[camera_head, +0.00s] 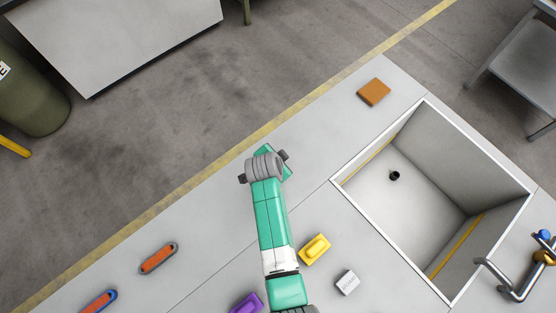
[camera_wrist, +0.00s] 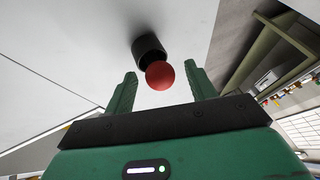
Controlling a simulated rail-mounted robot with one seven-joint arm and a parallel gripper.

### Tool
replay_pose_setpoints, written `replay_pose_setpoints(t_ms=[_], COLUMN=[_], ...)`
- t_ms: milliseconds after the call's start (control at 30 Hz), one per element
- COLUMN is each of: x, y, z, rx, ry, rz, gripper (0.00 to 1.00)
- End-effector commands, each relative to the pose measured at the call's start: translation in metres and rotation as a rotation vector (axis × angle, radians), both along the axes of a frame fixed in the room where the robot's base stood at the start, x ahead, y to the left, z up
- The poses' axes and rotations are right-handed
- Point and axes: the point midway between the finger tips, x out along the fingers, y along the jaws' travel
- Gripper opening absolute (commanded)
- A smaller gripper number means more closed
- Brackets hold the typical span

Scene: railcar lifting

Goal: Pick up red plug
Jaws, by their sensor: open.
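The red plug (camera_wrist: 160,75) shows in the wrist view as a round red knob. It stands at the end of a short dark cylinder (camera_wrist: 148,49) against a light grey surface. My gripper (camera_wrist: 160,69) is open, with one green finger on each side of the knob. Gaps show between the knob and both fingers, and nothing is held. In the head view I do not see the red plug. My green arm reaches up the middle there, and its grey wrist hides the gripper's fingers.
A yellow block (camera_head: 315,249), a white block (camera_head: 347,282) and a purple piece (camera_head: 246,303) lie near my arm. A brown block (camera_head: 373,92) is farther off.

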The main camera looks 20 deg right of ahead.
Motion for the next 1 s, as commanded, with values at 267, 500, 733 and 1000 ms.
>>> replay_pose_setpoints(t_ms=[267,500,733,1000], x=[0.0,0.0,0.0,-0.014], y=[0.0,0.0,0.0,0.008], z=[0.001,0.001,0.01,0.038], rx=[0.0,0.0,-0.001,-0.001], ry=[0.0,0.0,-0.001,0.003], rz=[0.0,0.0,0.0,0.003], gripper=[0.24,0.07,0.07,0.07])
